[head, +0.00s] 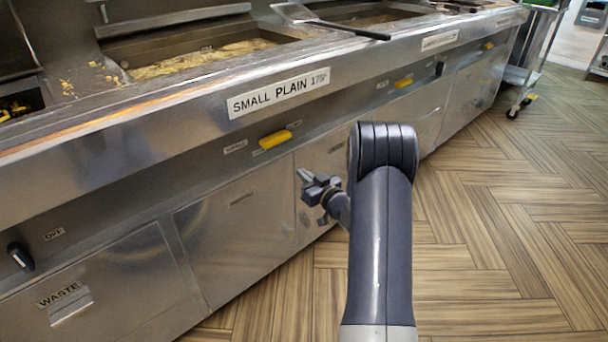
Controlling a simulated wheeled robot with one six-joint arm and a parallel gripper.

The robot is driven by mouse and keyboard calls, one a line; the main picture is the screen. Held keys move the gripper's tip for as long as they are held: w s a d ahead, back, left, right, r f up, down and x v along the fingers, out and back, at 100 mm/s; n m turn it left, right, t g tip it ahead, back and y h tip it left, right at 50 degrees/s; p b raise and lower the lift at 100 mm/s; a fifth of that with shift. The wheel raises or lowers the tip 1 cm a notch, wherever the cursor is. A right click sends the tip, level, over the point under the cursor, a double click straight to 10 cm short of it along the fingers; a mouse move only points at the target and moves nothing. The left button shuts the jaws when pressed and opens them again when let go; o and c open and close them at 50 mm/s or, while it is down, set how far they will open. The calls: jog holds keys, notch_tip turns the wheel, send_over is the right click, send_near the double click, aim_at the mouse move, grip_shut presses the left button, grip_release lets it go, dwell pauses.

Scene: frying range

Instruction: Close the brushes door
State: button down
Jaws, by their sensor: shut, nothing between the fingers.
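I cannot read a "brushes" label on any door. A row of steel panels runs under the frying range. The middle panel (238,240) has a small mark too faint to read and looks flush with the front. The panel behind my gripper (316,150) is partly hidden by my arm, so I cannot tell whether it stands ajar. A panel labelled WASTE (120,270) is at the lower left. My gripper (304,177) is shut and empty, in front of the range front near the seam between two panels. I cannot tell whether it touches.
Yellow handles (275,139) and a black knob (20,256) stick out from the range front. A spatula (335,26) lies across the top, its handle over the edge. A wheeled trolley (522,77) stands at the far right. The wood-patterned floor (510,230) at right is clear.

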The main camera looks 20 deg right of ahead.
jog(key=d+p+v, duration=0.1)
jog(key=v, duration=0.7)
jog(key=shift+s+p, duration=0.25)
jog(key=shift+p, duration=0.05)
jog(key=shift+f, duration=0.1)
